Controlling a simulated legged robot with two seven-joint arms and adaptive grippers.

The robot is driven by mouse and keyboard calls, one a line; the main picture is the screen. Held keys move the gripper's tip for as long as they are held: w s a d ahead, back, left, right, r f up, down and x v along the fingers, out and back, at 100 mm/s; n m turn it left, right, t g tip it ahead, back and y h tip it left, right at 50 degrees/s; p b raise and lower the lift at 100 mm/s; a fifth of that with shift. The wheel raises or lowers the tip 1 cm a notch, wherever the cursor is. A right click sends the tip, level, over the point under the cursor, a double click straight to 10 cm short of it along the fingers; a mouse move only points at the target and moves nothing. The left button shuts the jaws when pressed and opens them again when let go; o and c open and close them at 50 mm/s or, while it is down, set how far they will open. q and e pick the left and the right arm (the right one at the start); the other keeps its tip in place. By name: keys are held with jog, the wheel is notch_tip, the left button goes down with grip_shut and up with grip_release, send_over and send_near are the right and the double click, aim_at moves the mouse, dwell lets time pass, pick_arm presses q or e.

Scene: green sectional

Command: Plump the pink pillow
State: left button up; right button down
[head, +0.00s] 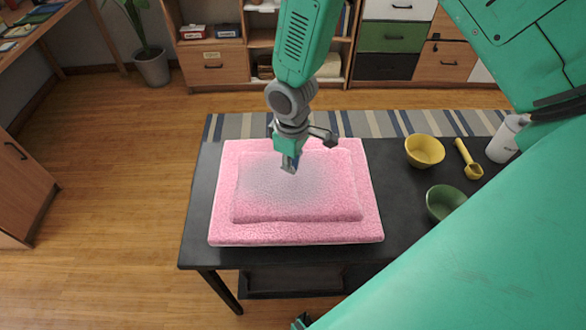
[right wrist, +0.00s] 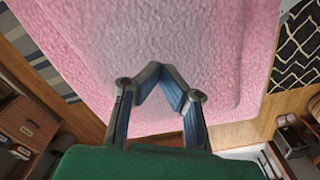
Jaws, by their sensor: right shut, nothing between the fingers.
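The pink pillow (head: 300,207) lies flat on a dark table, with a raised inner rectangle and a wide flat border. The middle of its top looks greyish. My right gripper (head: 290,165) points down over the far middle part of the pillow, with its fingers shut and empty. In the right wrist view, the pillow's textured surface (right wrist: 205,55) fills the upper middle, beyond the closed fingertips (right wrist: 160,72). I cannot tell whether the fingertips touch it. My left gripper is not in view.
The dark table (head: 190,225) also bears a yellow bowl (head: 424,151), a green bowl (head: 445,203), a yellow scoop (head: 468,160) and a white bottle (head: 505,140), all right of the pillow. A striped rug (head: 420,126) lies behind. Shelves and drawers stand farther back. Wooden floor is clear at left.

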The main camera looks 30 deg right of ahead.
jog(key=shift+a+f, duration=0.15)
jog(key=shift+f, duration=0.1)
jog(key=shift+d+f, duration=0.2)
jog(key=shift+d+f+b, duration=0.4)
jog(key=shift+d+f, duration=0.1)
jog(key=shift+d, duration=0.25)
jog(key=shift+a, duration=0.35)
jog(key=shift+a+r, duration=0.15)
jog(key=shift+a, duration=0.3)
jog(key=shift+d+f, duration=0.2)
jog(key=shift+d, duration=0.4)
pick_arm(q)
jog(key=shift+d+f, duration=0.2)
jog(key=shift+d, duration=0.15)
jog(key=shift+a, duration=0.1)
pick_arm(e)
jog(key=shift+a, duration=0.15)
